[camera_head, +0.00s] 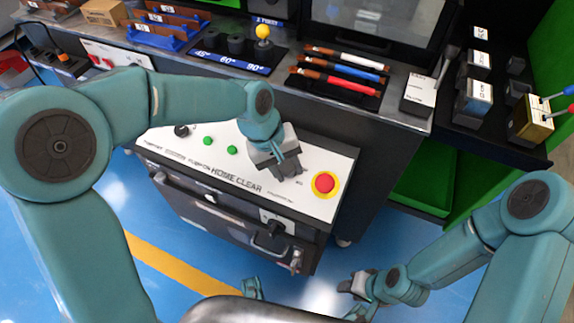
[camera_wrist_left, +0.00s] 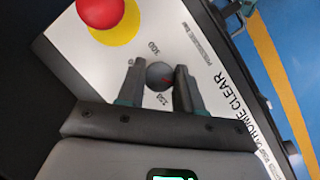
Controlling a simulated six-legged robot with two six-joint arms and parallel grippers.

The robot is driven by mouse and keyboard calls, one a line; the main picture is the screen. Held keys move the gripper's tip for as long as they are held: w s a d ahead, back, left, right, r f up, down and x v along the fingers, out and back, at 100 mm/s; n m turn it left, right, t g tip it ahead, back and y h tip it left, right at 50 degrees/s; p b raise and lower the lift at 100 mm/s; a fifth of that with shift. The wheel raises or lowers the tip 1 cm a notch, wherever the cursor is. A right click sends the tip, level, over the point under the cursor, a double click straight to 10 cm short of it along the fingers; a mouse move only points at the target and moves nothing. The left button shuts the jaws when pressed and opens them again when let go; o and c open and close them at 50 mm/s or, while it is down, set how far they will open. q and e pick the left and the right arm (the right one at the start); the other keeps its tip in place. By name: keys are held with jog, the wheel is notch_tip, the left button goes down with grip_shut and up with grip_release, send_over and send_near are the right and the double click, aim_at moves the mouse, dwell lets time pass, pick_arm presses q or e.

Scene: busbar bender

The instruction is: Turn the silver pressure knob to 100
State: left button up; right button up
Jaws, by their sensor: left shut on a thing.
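The round grey pressure knob (camera_wrist_left: 158,74) shows in the left wrist view on the white control panel, with a small red mark on it. Printed numbers beside it seem to read 300 and 250. My left gripper (camera_wrist_left: 159,70) is shut on the knob, one finger on each side. In the head view my left gripper (camera_head: 287,168) reaches down onto the panel and hides the knob. The setting cannot be read for sure. My right gripper (camera_head: 356,292) hangs low over the blue floor, away from the panel; its jaws are unclear.
A red emergency button (camera_head: 325,183) on a yellow disc is close to the right of my left gripper. Green buttons (camera_head: 232,150) and a black knob (camera_head: 182,130) lie to the left. Colored-handled tools (camera_head: 345,68) lie on the bench behind.

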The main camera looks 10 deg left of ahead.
pick_arm(q)
jog(key=shift+w, duration=0.1)
dwell(0.4)
jog(key=o, duration=1)
jog(key=shift+o, duration=0.2)
jog(key=p+v, duration=0.5)
jog(key=v, duration=1.1)
jog(key=shift+r, duration=0.15)
jog(key=shift+s+a, duration=0.15)
jog(key=shift+s, duration=0.15)
